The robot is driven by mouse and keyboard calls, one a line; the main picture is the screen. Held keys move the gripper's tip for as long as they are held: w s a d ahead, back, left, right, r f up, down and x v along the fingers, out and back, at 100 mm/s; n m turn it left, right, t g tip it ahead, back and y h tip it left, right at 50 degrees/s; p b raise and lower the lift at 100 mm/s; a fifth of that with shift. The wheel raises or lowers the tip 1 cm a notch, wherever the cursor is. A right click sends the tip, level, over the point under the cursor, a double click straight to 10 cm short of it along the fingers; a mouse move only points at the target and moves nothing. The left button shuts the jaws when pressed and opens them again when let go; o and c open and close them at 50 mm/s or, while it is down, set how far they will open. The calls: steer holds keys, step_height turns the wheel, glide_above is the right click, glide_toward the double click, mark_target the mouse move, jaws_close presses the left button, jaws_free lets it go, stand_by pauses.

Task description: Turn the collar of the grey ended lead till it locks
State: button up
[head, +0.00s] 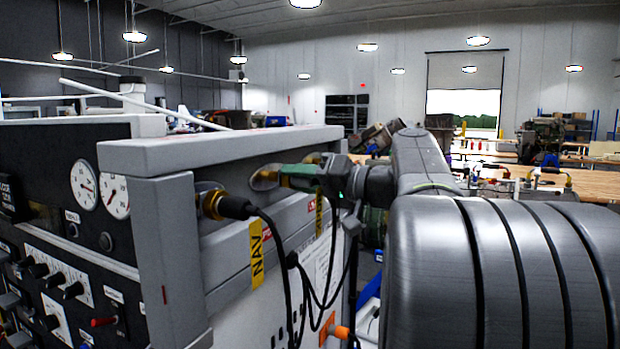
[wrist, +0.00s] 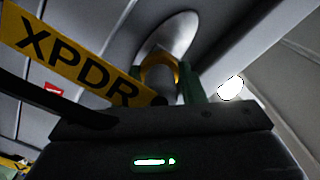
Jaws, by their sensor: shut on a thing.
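My gripper (head: 284,177) reaches the side of the grey equipment stand (head: 180,152), its green fingers up against a round socket plate (head: 264,178). In the wrist view my gripper (wrist: 168,88) is shut around a brass-coloured collar (wrist: 160,66) in front of the oval metal socket plate (wrist: 178,32). A yellow XPDR tag (wrist: 72,55) hangs beside the fingers and covers part of the left one. The lead's grey end is not clearly seen, and whether the collar is locked cannot be told.
Left of my gripper a black plug with a brass collar (head: 212,204) sits in another socket, with a yellow NAV tag (head: 257,252) below. Black cables (head: 298,285) hang down the stand's side. Workbenches stand behind at the right.

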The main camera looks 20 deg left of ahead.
steer(key=m+p, duration=0.2)
steer(key=m, duration=0.3)
steer(key=shift+m, duration=0.3)
stand_by(0.4)
steer(key=o, duration=1)
steer(key=d+b, duration=0.1)
steer(key=d, duration=0.3)
steer(key=d+b, duration=0.1)
steer(key=d, duration=0.4)
steer(key=s+d+b, duration=0.1)
steer(key=d, duration=0.3)
steer(key=shift+d, duration=0.4)
steer(key=shift+a, duration=0.1)
